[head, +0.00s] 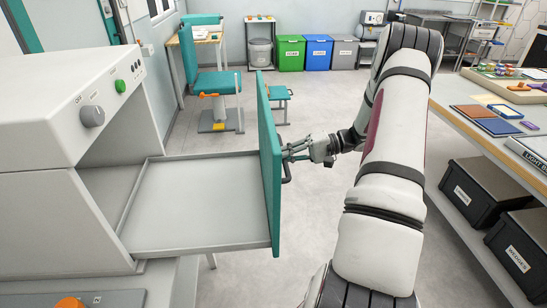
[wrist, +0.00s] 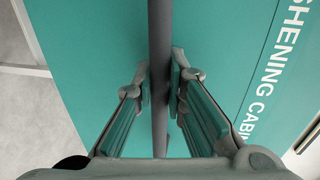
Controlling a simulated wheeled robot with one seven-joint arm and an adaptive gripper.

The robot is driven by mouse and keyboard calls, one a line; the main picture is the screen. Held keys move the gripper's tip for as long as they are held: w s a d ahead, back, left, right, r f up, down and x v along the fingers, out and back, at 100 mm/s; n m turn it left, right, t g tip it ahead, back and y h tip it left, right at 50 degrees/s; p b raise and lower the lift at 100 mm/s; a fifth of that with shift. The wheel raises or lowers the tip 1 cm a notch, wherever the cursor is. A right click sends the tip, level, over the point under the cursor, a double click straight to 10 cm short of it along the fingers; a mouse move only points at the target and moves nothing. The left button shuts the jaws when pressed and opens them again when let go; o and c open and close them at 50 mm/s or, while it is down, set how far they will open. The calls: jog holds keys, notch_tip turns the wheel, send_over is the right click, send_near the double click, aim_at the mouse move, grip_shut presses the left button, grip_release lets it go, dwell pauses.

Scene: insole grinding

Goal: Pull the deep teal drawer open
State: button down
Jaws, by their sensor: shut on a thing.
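The deep teal drawer has a teal front panel (head: 269,165) and a grey tray (head: 195,205). It stands pulled well out of the white cabinet (head: 60,100), and its tray looks empty. The dark bar handle (head: 286,170) is on the outer face of the panel. My gripper (head: 289,156) reaches the handle from the right. In the wrist view, my gripper (wrist: 160,90) has one finger on each side of the dark vertical handle bar (wrist: 160,45), shut on it. The teal panel with white lettering fills the background there.
The cabinet has a grey knob (head: 92,116) and a green button (head: 120,86). A bench (head: 460,112) with trays and black bins (head: 481,190) stands right of my arm. A teal chair (head: 215,83) is behind the drawer. The floor between drawer and bench is clear around my arm.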

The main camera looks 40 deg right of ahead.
jog(key=shift+f, duration=0.1)
jog(key=c, duration=1.6)
grip_release()
jog(key=shift+d, duration=0.1)
jog(key=v, duration=1.2)
